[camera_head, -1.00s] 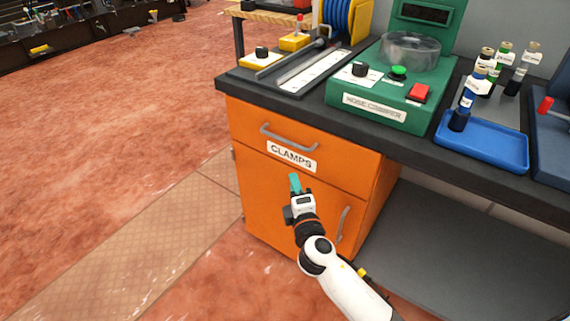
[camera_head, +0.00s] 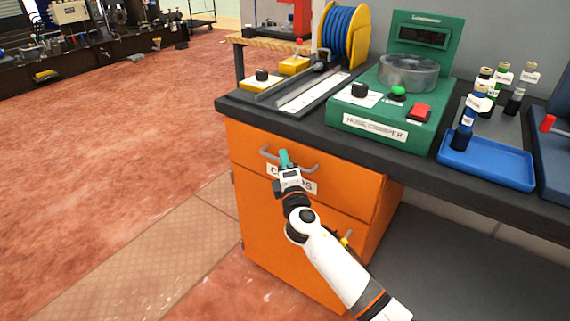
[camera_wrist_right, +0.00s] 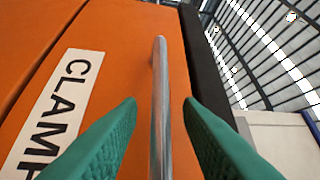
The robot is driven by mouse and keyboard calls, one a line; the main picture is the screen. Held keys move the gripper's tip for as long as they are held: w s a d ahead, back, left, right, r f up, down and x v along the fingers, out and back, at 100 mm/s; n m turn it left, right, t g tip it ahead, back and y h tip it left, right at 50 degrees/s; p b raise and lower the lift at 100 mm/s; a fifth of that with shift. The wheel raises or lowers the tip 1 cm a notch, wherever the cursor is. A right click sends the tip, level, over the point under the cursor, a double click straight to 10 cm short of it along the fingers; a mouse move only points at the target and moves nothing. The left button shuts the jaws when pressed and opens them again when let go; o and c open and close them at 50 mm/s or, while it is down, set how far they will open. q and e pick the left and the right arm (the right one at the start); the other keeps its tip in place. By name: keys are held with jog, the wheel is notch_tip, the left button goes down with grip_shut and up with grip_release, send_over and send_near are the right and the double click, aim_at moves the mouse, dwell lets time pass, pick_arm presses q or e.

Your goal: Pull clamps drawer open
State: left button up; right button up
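The clamps drawer (camera_head: 345,170) is the top drawer of the orange cabinet, and its front looks flush with the cabinet. Its grey bar handle (camera_head: 306,168) is partly hidden by my right gripper (camera_head: 286,158), which also covers part of the CLAMPS label (camera_head: 303,185). In the right wrist view the handle (camera_wrist_right: 160,95) runs between the two green fingers of my right gripper (camera_wrist_right: 160,120). The fingers are open, with a gap on each side of the bar. The label (camera_wrist_right: 55,105) lies to the left there. My left gripper is not in view.
The dark bench top (camera_head: 300,127) overhangs just above the drawer. It bears a green hose crimper (camera_head: 390,125), a blue tray (camera_head: 485,165) with bottles and a blue hose reel (camera_head: 343,35). The red floor (camera_head: 120,150) left of the cabinet is clear.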

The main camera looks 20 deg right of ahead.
jog(key=shift+w, duration=0.2)
jog(key=shift+c, duration=0.2)
grip_shut()
jog(key=shift+s, duration=0.1)
